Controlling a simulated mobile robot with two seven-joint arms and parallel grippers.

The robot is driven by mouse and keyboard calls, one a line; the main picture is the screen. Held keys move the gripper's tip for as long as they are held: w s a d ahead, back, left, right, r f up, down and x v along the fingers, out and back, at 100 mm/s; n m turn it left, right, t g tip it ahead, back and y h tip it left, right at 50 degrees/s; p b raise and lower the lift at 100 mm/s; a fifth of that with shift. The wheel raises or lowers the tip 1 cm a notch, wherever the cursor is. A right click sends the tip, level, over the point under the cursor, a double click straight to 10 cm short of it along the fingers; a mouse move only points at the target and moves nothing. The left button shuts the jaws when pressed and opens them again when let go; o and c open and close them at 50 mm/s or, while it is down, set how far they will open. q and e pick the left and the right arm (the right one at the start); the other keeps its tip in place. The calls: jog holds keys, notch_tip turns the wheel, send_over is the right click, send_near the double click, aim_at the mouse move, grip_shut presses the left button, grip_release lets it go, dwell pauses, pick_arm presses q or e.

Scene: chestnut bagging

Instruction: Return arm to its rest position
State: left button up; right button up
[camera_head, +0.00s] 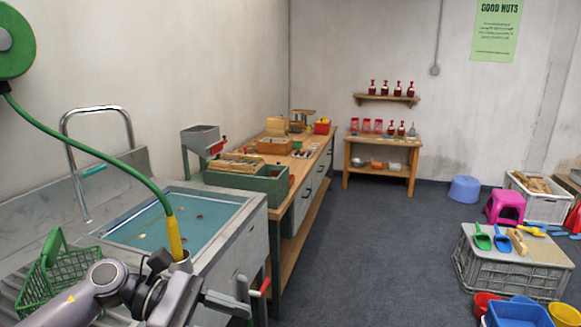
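My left arm (105,283) comes in at the bottom left, in front of the sink (226,246). Its grey wrist end (172,302) is near the sink's front edge. I cannot make out clearly whether its fingers are apart or closed, and I see nothing held in them for certain. My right arm and gripper are out of view.
A green hose with a yellow nozzle (174,238) hangs just behind the arm. A green wire basket (50,279) stands at the left. A red-tipped handle (261,287) juts out by the sink. A workbench (312,160) runs behind; the floor (372,253) is clear mid-picture.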

pick_arm(q)
jog(key=a+f+m+t+y, duration=0.15)
jog(key=f+m+t, duration=0.35)
jog(key=m, duration=0.5)
jog(key=s+a+f+m+t+y, duration=0.1)
jog(key=f+m+t+y, duration=0.15)
jog(key=m+t, duration=0.65)
jog(key=a+f+m+t+y, duration=0.2)
jog(key=f+m+t, duration=0.25)
jog(key=m, duration=0.75)
jog(key=s+a+f+n+g+y, duration=0.3)
jog(key=s+f+n, duration=0.4)
jog(key=s+a+f+n+g+y, duration=0.2)
jog(key=s+f+n+g+y, duration=0.1)
jog(key=s+f+n, duration=0.4)
jog(key=shift+s+a+f+g, duration=0.15)
jog(key=shift+a+f+g, duration=0.3)
jog(key=shift+f, duration=0.35)
